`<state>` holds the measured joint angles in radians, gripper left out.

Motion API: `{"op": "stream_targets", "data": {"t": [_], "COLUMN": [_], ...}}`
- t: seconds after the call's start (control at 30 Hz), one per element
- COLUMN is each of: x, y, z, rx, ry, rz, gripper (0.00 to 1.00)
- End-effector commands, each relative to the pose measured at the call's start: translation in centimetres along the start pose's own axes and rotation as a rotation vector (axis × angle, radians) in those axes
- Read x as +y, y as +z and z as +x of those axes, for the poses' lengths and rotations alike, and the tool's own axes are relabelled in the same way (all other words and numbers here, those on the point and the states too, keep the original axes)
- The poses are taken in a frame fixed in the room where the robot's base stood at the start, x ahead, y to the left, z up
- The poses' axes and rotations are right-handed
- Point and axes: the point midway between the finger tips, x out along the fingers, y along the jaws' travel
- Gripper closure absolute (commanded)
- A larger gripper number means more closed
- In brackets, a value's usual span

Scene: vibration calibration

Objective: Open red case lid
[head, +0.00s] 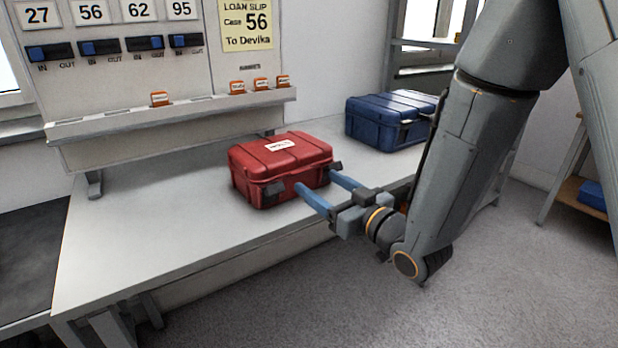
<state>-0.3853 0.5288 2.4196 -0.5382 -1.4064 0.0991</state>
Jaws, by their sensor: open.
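The red case (280,168) stands on the white bench in the middle of the head view. Its lid (278,150) is down and bears a small white label. Dark latches or corner pieces show on its front side. My gripper (316,184) is at the case's front right, its two blue fingers spread apart and pointing at the case. The fingertips are close to the case's front side; I cannot tell whether they touch it. Nothing shows between the fingers.
A blue case (390,120) stands behind and right of the red case. A panel (190,60) with numbers, switches, a loan slip and a ledge of orange tags rises behind. The bench (150,230) is clear at left. A shelf (575,190) stands at far right.

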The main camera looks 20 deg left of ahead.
Motion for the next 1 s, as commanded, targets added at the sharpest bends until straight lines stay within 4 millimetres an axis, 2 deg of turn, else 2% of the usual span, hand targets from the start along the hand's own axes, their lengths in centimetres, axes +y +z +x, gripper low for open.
{"op": "stream_targets", "data": {"t": [0.1, 0.3, 0.43, 0.7, 0.77, 1.0], "x": [-0.1, 0.0, 0.0, 0.0, 0.0, 0.0], "y": [0.0, 0.0, 0.0, 0.0, 0.0, 0.0], "z": [2.0, 4.5, 5.3, 5.5, 5.5, 5.5], "rx": [0.001, -0.001, -0.001, -0.002, -0.002, -0.002], "ry": [-0.001, 0.001, 0.001, 0.001, 0.002, 0.002], "rz": [-0.001, -0.001, -0.001, 0.0, 0.0, -0.001], "gripper": [0.34, 0.34, 0.34, 0.34, 0.41, 0.82]}}
